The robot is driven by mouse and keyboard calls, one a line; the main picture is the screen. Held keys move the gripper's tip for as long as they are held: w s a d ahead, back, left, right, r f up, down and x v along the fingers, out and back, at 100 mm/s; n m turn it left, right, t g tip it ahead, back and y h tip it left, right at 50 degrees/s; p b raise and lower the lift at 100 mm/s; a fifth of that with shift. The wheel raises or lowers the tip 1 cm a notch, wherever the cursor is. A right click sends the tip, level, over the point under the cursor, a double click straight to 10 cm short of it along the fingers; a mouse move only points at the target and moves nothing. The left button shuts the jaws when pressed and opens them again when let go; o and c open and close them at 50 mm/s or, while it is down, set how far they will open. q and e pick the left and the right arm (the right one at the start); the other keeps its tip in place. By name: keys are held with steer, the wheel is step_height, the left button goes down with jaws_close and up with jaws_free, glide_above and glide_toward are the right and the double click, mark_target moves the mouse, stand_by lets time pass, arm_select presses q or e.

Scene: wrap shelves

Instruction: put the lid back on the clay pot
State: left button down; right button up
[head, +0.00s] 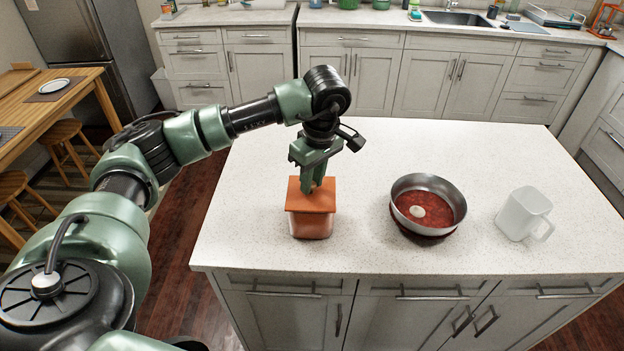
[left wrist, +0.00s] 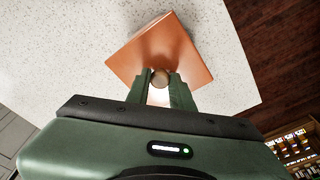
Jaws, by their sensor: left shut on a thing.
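The orange square lid (head: 311,196) is on or just above a square pot (head: 311,226) near the front left of the island. The pot's lower front looks reddish and paler than the lid; I cannot tell whether lid and pot touch all round. My left gripper (head: 314,184) comes down from above and is shut on the lid's round knob. In the left wrist view, the knob (left wrist: 160,78) is between the fingertips (left wrist: 160,84), with the orange lid (left wrist: 165,50) spread out beyond it. The lid hides the inside of the pot. My right gripper is not in view.
A round metal pan (head: 428,187) with a red inside and a small pale round thing in it stands to the right on the island (head: 400,140). The island's front edge is close.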

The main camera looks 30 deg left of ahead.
arm_select(q)
steer(key=c, duration=0.7)
jaws_free()
steer(key=shift+o, duration=0.2)
steer(key=shift+r+p, duration=2.05)
steer(key=shift+r, duration=1.5)
jaws_close()
steer(key=shift+f, duration=0.25)
